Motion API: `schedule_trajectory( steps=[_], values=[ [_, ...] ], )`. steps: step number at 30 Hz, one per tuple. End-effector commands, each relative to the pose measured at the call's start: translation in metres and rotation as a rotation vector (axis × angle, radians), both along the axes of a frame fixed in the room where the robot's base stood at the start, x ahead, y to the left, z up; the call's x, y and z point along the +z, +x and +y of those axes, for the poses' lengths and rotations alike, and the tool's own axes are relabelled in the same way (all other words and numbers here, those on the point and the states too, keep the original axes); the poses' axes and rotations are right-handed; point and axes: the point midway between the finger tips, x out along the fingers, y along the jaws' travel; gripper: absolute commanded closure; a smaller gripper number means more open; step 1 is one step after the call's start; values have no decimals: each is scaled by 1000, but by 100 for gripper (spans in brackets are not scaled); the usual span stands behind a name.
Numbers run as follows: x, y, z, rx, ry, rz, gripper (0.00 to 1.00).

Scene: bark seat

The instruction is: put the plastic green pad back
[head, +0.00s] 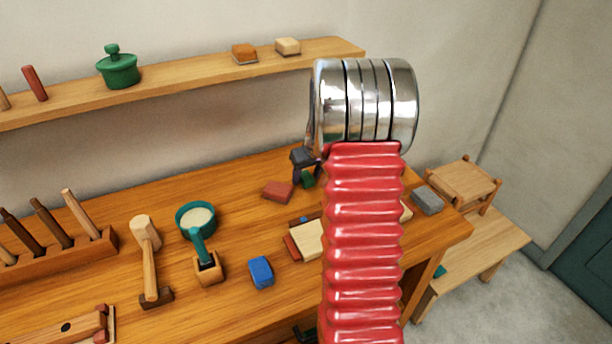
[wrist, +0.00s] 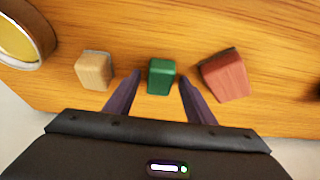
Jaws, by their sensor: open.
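The green pad (head: 308,180) lies on the wooden bench, partly hidden by my gripper in the head view. In the wrist view the green pad (wrist: 162,77) lies between the two dark fingers of my open gripper (wrist: 159,78), with a gap on both sides. My gripper also shows in the head view (head: 304,163), partly hidden by my arm. A red block (wrist: 225,75) lies right of the pad and a beige block (wrist: 94,70) left of it in the wrist view. The red block also shows in the head view (head: 277,191).
On the bench are a teal pan (head: 181,222), a blue block (head: 261,272), a mallet (head: 146,232), a cream block (head: 307,241) and a grey block (head: 427,200). A wall shelf (head: 180,88) holds a green pot (head: 118,70). My arm hides part of the bench.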

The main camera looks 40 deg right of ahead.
Motion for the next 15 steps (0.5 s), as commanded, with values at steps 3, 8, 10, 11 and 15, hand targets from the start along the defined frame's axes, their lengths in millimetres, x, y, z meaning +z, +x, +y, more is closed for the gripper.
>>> schedule_trajectory(
  steps=[3, 8, 10, 11, 15],
  values=[
    [5, -1, 0, 0, -1, -2, 50],
    [20, -7, 1, 1, -2, -2, 50],
    [29, -11, 3, 1, -2, -2, 50],
    [33, -12, 3, 1, -2, -2, 50],
    [54, -20, 6, 0, -2, -3, 50]
  ],
)
